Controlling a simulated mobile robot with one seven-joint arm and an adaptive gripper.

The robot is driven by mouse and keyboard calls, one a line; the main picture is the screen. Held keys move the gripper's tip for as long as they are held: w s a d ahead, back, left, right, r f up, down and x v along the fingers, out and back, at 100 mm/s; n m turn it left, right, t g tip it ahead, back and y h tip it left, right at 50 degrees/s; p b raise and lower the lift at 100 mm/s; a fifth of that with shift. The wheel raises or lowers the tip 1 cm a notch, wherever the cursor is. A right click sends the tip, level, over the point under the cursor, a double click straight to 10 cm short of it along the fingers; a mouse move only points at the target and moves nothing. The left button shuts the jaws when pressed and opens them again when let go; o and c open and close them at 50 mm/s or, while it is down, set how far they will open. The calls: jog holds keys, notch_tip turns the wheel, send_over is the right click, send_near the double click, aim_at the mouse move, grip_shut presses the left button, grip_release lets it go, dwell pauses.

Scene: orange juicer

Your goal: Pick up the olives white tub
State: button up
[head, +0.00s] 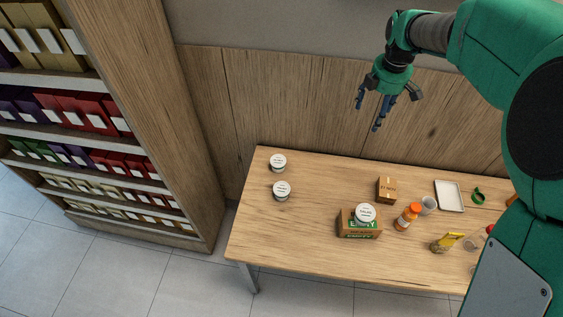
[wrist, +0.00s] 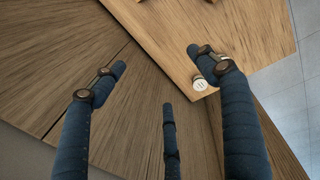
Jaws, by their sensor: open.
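Three white tubs with white lids show in the head view; their labels are too small to read, so I cannot tell which is the olives tub. One tub (head: 278,162) is near the table's back left corner, and a second tub (head: 282,191) is just in front of it. The third tub (head: 364,214) sits on a brown and green box (head: 360,230). My gripper (head: 384,108) is open and empty, high above the table's back edge. In the wrist view, a white tub (wrist: 200,85) shows beside the right finger of my gripper (wrist: 158,72), partly hidden.
The wooden table (head: 330,187) also holds a small brown box (head: 387,189), an orange bottle (head: 407,216), a cup (head: 429,204), a white tray (head: 450,196) and a yellow-topped jar (head: 446,243). Shelves (head: 90,125) stand left. The table's left part is mostly clear.

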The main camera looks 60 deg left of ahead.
jog(key=s+a+f+n, duration=0.35)
jog(key=a+f, duration=0.25)
jog(key=a, duration=0.2)
jog(key=s+a+f+n, duration=0.3)
jog(key=s+a+f, duration=0.1)
jog(key=a+f, duration=0.35)
jog(key=n+g+h+p, duration=0.1)
jog(key=n, duration=0.4)
send_over(279, 159)
notch_tip(279, 159, down, 12)
jog(key=shift+f, duration=0.15)
jog(key=shift+f, duration=4.15)
jog(key=shift+f, duration=0.1)
jog(key=shift+f+b, duration=0.4)
jog(key=shift+f, duration=2.15)
jog(key=shift+c, duration=0.5)
